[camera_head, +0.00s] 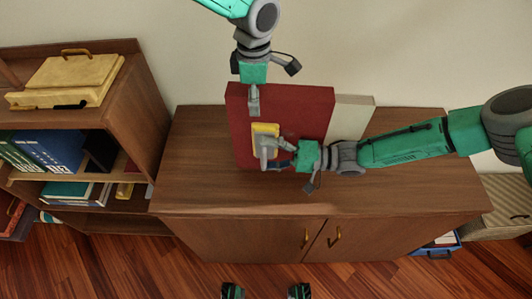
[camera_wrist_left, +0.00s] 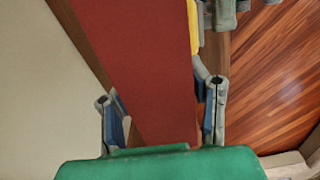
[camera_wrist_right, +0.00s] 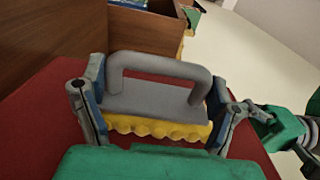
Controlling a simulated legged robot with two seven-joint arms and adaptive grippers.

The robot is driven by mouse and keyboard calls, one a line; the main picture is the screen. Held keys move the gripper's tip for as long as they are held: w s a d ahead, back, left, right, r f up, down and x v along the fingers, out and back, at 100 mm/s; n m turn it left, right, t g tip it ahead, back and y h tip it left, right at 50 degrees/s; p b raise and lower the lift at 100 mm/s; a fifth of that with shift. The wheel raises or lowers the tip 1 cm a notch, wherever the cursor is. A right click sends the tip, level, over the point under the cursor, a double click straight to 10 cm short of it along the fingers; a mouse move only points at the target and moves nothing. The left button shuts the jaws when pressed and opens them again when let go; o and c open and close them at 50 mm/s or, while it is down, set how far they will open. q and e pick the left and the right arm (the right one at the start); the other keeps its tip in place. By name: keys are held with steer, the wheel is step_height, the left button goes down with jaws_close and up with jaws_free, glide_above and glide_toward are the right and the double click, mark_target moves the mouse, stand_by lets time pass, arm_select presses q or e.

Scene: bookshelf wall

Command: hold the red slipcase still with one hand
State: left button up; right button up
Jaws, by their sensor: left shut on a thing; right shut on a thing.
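The red slipcase (camera_head: 305,110) stands upright on top of the wooden cabinet, and its red face fills the middle of the left wrist view (camera_wrist_left: 140,65). My left gripper (camera_head: 254,100) comes down from above and is shut on the slipcase's top edge, one finger on each side. My right gripper (camera_head: 278,153) is shut on the grey handle (camera_wrist_right: 155,68) of a yellow sponge tool (camera_head: 259,129). The tool is at the slipcase's front face; its wavy yellow pad shows in the right wrist view (camera_wrist_right: 160,128). Whether the pad touches the face is hard to tell.
A cream block (camera_head: 352,114) stands right beside the slipcase. The cabinet top (camera_head: 400,190) is bare in front and at the right. A bookshelf (camera_head: 140,90) with books and a yellow case (camera_head: 70,75) stands at the left. The wall is close behind.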

steer(key=shift+w, duration=0.1)
steer(key=shift+d+f, duration=1.8)
steer(key=shift+d, duration=2.3)
steer(key=shift+a, duration=4.1)
